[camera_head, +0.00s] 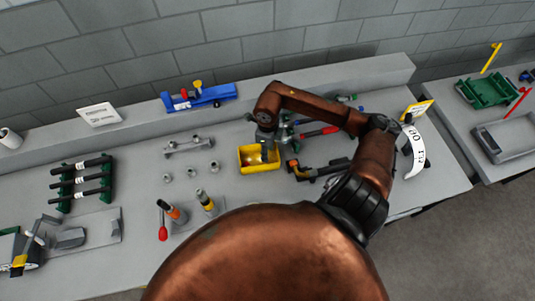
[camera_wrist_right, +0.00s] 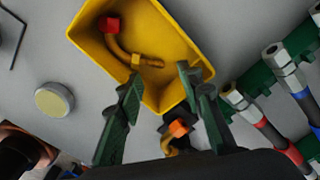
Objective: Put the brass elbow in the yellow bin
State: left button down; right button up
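The yellow bin (camera_head: 259,169) stands on the grey bench, and in the right wrist view its wall (camera_wrist_right: 185,32) fills the upper middle. The brass elbow (camera_wrist_right: 118,46), a curved brass tube with a red end and a brass nut, lies inside the bin on its floor. My right gripper (camera_wrist_right: 160,75) is open, its two green fingers apart at the bin's near edge with nothing between the tips. In the head view this gripper (camera_head: 265,140) is over the bin's back part and partly hides its inside. My left gripper is not in view.
Black-handled tools in a green rack (camera_head: 82,182) stand at the left. Small grey fittings (camera_head: 191,173) and upright tools (camera_head: 206,201) lie left of the bin. Hose pieces and tools (camera_head: 318,170) crowd its right. A blue holder (camera_head: 199,97) sits on the back ledge.

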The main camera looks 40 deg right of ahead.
notch_tip(320, 180, up, 10)
jog(key=shift+f, duration=0.2)
